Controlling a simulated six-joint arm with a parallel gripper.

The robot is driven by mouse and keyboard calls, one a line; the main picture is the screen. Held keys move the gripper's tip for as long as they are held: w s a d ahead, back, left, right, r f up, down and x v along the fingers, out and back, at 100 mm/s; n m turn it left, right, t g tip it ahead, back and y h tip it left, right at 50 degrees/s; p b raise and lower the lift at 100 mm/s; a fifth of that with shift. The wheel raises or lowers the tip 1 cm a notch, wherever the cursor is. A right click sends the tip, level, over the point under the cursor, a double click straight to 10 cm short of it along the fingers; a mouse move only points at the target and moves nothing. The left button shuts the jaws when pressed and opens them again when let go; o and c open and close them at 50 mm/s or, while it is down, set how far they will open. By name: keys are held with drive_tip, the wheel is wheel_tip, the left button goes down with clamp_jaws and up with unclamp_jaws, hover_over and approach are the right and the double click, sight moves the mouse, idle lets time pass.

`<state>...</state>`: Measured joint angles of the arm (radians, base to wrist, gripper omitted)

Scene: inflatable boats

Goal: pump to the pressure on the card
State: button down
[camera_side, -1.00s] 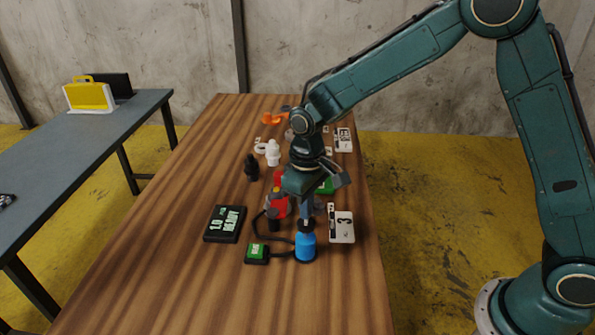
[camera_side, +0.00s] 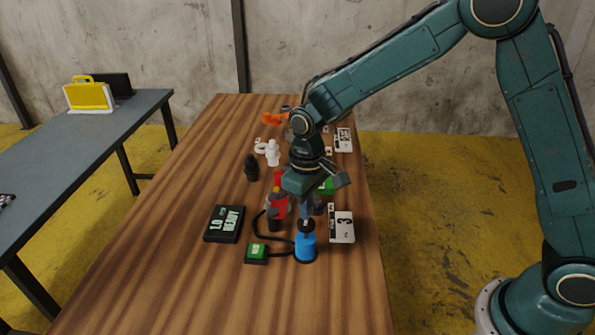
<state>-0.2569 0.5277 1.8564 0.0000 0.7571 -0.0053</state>
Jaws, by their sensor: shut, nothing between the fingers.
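A card (camera_side: 341,237) marked 3 lies on the wooden table's right side. A blue cylinder with a dark top (camera_side: 305,246) stands left of it, joined by a dark cable to a small black box with a green face (camera_side: 257,252). A black display (camera_side: 224,236) reads 1.0 on its upper line; the lower line is hard to read. My gripper (camera_side: 306,218) points down, shut and empty, right over the cylinder's dark top. I cannot tell whether it touches. A red object (camera_side: 279,207) stands behind, partly hidden.
Black (camera_side: 251,168) and white (camera_side: 273,154) pieces, an orange piece (camera_side: 274,119) and another card (camera_side: 344,140) are farther back. A green item (camera_side: 327,186) is partly behind my gripper. The table's front and left are clear.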

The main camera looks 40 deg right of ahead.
sight(306, 222)
drive_tip(key=shift+f, duration=0.6)
drive_tip(key=shift+f, duration=1.35)
drive_tip(key=shift+r, duration=0.15)
drive_tip(key=shift+r, duration=1.9)
drive_tip(key=shift+f, duration=0.25)
